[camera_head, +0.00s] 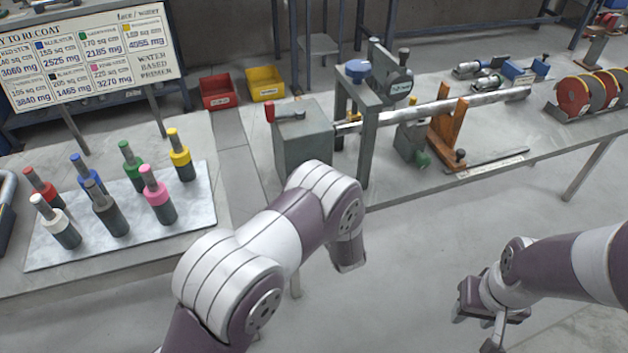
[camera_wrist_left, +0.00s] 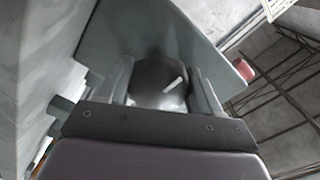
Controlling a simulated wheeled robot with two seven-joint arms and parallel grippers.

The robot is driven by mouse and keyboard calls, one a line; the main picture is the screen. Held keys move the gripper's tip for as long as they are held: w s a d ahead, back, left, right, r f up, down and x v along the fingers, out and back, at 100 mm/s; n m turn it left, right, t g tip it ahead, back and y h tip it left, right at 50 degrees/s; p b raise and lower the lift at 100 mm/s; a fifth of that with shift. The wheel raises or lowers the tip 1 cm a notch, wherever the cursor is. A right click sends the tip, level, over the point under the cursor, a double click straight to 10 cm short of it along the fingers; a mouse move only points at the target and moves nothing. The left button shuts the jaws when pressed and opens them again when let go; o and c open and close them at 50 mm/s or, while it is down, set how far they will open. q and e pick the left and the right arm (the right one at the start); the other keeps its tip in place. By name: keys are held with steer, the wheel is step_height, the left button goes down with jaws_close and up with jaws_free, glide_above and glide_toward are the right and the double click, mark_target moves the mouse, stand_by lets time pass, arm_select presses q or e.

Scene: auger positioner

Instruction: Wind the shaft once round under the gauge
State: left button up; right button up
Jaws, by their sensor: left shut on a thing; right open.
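The long grey shaft (camera_head: 460,107) lies level, running right from the grey headstock box (camera_head: 303,146) across the bench. An orange wooden stand (camera_head: 445,135) is by the shaft. My left arm reaches to the front of the headstock; its fingers are hidden in the head view. In the left wrist view my left gripper (camera_wrist_left: 160,92) is shut on a dark grey round knob (camera_wrist_left: 160,78) with a white mark. My right gripper (camera_head: 480,318) is open and empty, away from the bench.
A red-tipped lever (camera_head: 270,112) stands on the headstock. Several colour-topped cylinders stand on a pale plate (camera_head: 120,245) at left, below a sign board (camera_head: 85,55). Red (camera_head: 218,92) and yellow (camera_head: 266,84) bins stand behind. Red discs (camera_head: 573,97) are at far right.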

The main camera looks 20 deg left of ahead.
arm_select(q)
steer(key=shift+f, duration=0.1)
stand_by(0.4)
steer(key=o, duration=1)
steer(key=shift+s, duration=0.1)
steer(key=v, duration=1.2)
steer(key=shift+s+d, duration=0.2)
